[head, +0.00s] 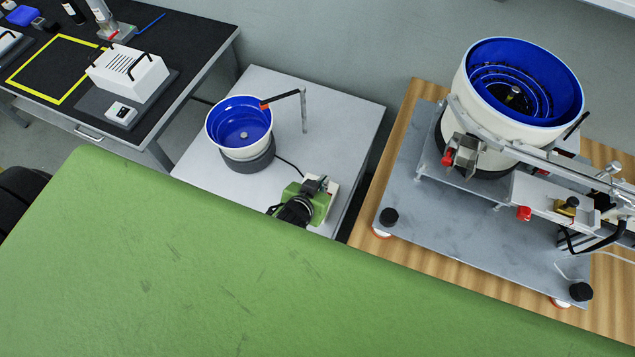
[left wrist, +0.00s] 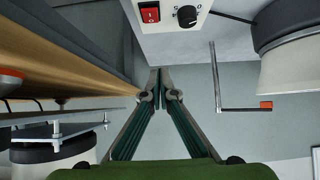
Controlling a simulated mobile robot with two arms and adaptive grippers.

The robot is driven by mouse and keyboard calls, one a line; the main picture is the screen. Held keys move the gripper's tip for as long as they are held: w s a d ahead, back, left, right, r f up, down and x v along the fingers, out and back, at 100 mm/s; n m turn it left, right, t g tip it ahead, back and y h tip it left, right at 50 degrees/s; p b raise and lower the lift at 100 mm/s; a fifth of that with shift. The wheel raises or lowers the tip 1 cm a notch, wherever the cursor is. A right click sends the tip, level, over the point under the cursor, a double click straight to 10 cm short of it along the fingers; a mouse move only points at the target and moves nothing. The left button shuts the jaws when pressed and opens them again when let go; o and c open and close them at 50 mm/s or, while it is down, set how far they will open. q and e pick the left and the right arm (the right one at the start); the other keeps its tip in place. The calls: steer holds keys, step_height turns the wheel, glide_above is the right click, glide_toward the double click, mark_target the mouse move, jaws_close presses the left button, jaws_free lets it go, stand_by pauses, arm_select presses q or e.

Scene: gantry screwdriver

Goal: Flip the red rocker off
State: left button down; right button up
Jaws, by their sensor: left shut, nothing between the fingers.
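The red rocker (left wrist: 149,12) is on a white control box (left wrist: 170,14), beside a black knob (left wrist: 187,16), at the top of the left wrist view. I cannot tell which way it is tipped. My left gripper (left wrist: 160,88) is shut and empty, its fingertips apart from the rocker in that picture. In the head view my left gripper (head: 318,186) is over the front right part of the grey table, beside the white box (head: 333,198). The rocker is hidden there. My right gripper is in neither view.
A small feeder with a blue bowl (head: 240,124) and an orange-tipped bracket (head: 304,110) stand on the grey table (head: 345,105). A larger blue-bowl feeder (head: 515,90) stands on a wooden table (head: 405,130) to the right. A black bench (head: 190,40) is at upper left.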

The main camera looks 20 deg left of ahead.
arm_select(q)
steer(key=w+r+v, duration=0.1)
steer(key=v, duration=0.5)
stand_by(0.4)
steer(key=shift+s+a, duration=0.1)
